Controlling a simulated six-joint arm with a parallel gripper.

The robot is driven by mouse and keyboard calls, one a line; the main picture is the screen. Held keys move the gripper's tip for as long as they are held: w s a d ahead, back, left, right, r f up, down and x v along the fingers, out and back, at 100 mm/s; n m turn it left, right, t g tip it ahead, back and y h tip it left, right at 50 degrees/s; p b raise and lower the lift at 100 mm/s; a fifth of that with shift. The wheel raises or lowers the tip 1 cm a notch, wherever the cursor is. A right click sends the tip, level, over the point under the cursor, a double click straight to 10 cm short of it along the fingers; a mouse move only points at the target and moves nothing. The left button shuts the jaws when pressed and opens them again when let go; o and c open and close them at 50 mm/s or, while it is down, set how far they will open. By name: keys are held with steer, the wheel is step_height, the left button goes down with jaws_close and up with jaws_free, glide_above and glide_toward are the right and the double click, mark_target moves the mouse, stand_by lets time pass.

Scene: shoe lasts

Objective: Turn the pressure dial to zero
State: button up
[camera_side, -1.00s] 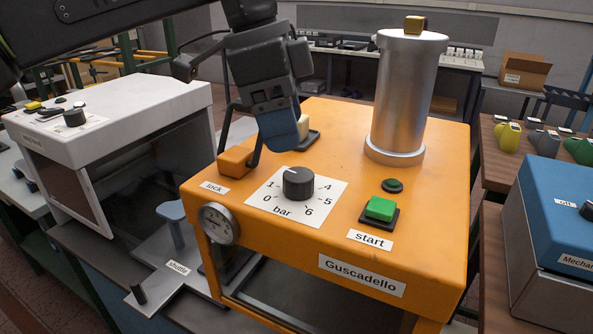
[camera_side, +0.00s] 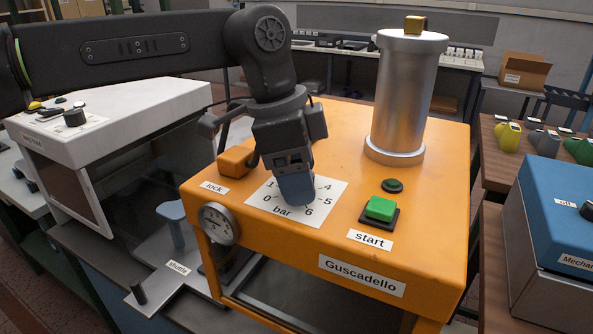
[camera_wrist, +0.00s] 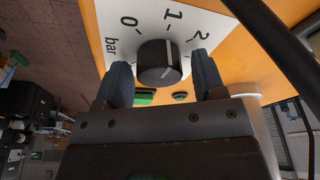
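The dark pressure dial (camera_wrist: 158,62) sits on a white scale card (camera_side: 262,197) marked 0 to 6 bar, on top of the orange machine (camera_side: 340,250). In the side view the dial is hidden behind my gripper (camera_side: 296,198). In the wrist view, the fingers of my gripper (camera_wrist: 162,78) are open, one on each side of the dial, with a narrow gap showing on both sides. A white pointer line shows on the dial, on the side facing the 1; its exact reading is hard to tell.
A round gauge (camera_side: 217,224) is on the machine's front corner.

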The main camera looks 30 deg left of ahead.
steer(key=c, duration=0.6)
steer(key=n+t+y, duration=0.1)
steer(key=n, duration=0.4)
steer(key=n+y, duration=0.1)
steer(key=n, duration=0.3)
steer(key=shift+n+t, duration=0.3)
steer(key=shift+n, duration=0.1)
steer(key=o, duration=0.6)
steer(key=shift+o, duration=0.2)
steer(key=shift+r, duration=2.5)
